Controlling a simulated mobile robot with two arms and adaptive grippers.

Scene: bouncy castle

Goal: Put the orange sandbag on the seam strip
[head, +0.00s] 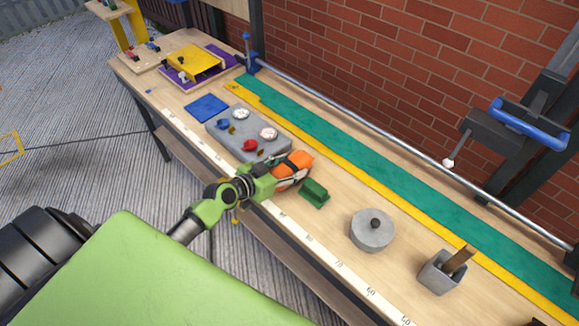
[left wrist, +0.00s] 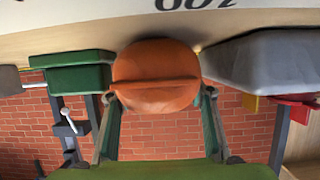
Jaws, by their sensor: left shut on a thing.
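The orange sandbag (head: 297,162) is between the fingers of my left gripper (head: 288,174), at the bench's front half, between the grey tray and a green block. My left gripper is shut on it. In the left wrist view the sandbag (left wrist: 156,75) fills the space between both fingertips (left wrist: 158,98). I cannot tell whether it touches the bench top. A long green strip with a yellow front edge, which looks like the seam strip (head: 380,185), runs along the back of the bench. My right gripper is not in view.
The green block (head: 314,192), a round grey weight (head: 372,231) and a grey holder (head: 438,274) stand to the right. A metal rail (head: 385,128) runs behind the strip. Bare wood lies between sandbag and strip.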

